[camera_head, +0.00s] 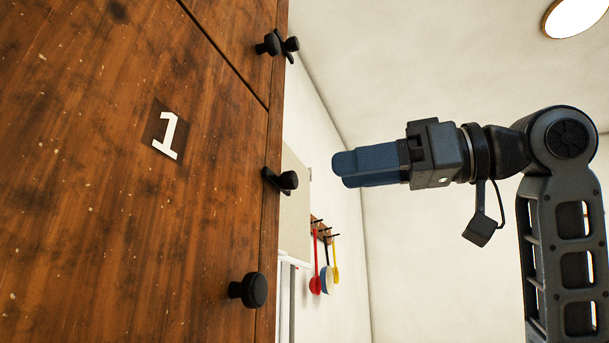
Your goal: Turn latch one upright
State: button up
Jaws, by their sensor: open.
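A wooden cabinet door marked with a white 1 (167,137) fills the left side of the view.
A round black knob (250,290) stands out on the door below the latch. Another knob and latch (287,46) are on the upper door. Red, blue and yellow utensils (325,268) hang on the back wall. Open space surrounds my gripper.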

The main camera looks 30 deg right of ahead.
aim_at(295, 179)
jog(key=p+x, duration=0.1)
jog(key=x, duration=0.6)
jog(key=shift+w+a, duration=0.1)
jog(key=shift+w, duration=0.05)
jog(key=shift+c, duration=0.5)
grip_shut()
